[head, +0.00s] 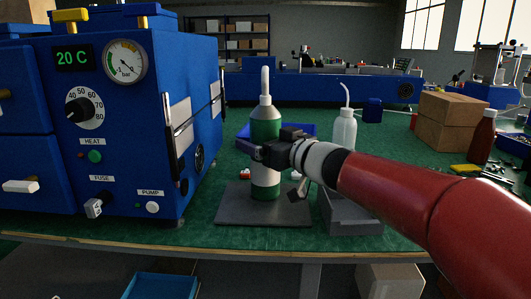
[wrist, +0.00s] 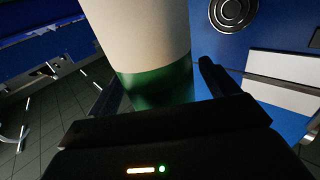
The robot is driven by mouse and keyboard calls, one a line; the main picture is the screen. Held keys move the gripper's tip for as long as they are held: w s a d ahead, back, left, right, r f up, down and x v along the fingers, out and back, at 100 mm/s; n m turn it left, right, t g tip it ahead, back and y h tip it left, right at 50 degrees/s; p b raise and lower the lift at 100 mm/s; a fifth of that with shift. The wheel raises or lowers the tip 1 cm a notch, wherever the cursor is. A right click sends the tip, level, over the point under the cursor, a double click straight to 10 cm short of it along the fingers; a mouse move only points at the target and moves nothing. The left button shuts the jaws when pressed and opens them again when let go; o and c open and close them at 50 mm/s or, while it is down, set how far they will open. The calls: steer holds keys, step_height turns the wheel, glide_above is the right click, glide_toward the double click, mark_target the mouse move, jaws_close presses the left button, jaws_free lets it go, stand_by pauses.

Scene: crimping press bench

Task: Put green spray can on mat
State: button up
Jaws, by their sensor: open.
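The green spray can (head: 265,123), green with a wide pale band and a white nozzle, stands upright on the dark grey mat (head: 235,212) in the head view. Its base appears to rest on the mat. My gripper (head: 262,151) reaches in from the right at the can's middle, with its fingers open around it. In the wrist view the can's pale band and green part (wrist: 155,82) fill the space between the fingers. Part of the can's middle is hidden behind my gripper in the head view.
A blue machine (head: 125,180) with dials stands left of the mat. A grey block-like fixture (head: 350,218) sits right of the mat, with a white squeeze bottle (head: 343,131) behind it. A blue tray (head: 292,130) lies behind the can. The bench's front edge is close to the mat.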

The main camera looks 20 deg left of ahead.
steer(key=shift+x, duration=0.75)
steer(key=c, duration=1.4)
steer(key=shift+r, duration=0.1)
